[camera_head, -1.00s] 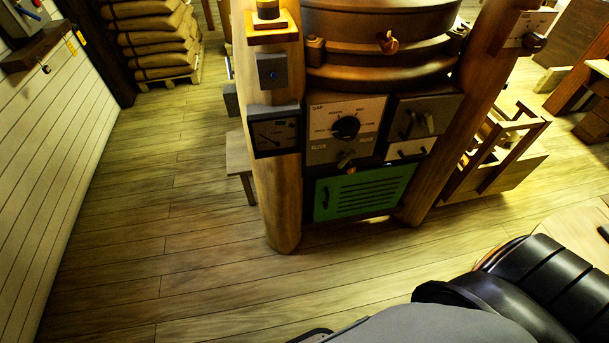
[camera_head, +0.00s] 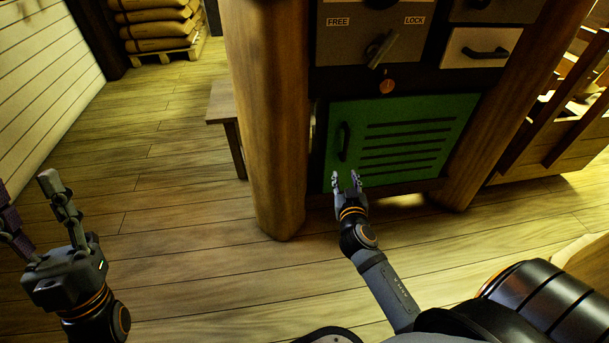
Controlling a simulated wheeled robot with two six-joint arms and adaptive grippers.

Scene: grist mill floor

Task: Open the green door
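The green door (camera_head: 405,135) with dark horizontal slots is low in the front of the mill housing and looks shut. Its dark upright handle (camera_head: 343,142) is at the door's left side. My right gripper (camera_head: 346,178) is open and empty, with its fingertips just below the handle in the picture; whether they touch the door I cannot tell. My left gripper (camera_head: 32,208) is at the lower left, open and empty, over the floor and far from the door.
A thick wooden post (camera_head: 268,120) stands left of the door, and another post (camera_head: 490,125) stands right of it. A lock lever (camera_head: 380,50) and a white drawer (camera_head: 480,47) are above. A small stool (camera_head: 222,105) is behind the left post. The floor at left is clear.

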